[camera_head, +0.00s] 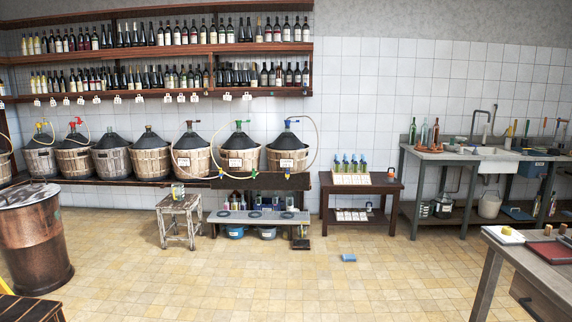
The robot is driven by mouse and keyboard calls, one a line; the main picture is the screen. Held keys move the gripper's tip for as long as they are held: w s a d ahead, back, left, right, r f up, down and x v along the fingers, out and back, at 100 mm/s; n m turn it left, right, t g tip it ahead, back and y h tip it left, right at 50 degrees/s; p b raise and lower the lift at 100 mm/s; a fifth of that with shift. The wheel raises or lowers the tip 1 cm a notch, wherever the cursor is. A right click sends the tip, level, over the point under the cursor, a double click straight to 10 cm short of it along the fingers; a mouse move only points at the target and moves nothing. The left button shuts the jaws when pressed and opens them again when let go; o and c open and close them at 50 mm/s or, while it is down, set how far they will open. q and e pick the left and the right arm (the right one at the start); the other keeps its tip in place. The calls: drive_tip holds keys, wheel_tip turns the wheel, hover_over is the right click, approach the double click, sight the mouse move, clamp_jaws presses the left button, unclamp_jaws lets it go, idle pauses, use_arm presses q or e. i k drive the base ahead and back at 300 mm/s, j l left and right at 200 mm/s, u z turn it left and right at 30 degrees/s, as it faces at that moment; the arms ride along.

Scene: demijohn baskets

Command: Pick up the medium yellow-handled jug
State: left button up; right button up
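No jug with a yellow handle can be made out for certain at this distance. A small vessel with yellow on it (178,190) stands on the worn white stool (180,207). Several small vessels with blue parts (258,201) stand in a row on the low grey bench (258,217) below the demijohns. Several blue-topped bottles (354,163) stand on the small dark table (379,185). All of these are far off across the floor. Neither of my grippers is in view.
Demijohns in wicker baskets (237,159) line the back wall under bottle shelves (150,94). A copper vat (37,240) stands at left. A sink counter (450,155) is back right, a worktable (545,258) front right. A blue object (348,257) lies on otherwise open floor.

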sight(178, 188)
drive_tip(key=i+u, duration=0.15)
drive_tip(key=i, duration=4.55)
drive_tip(key=l, duration=0.1)
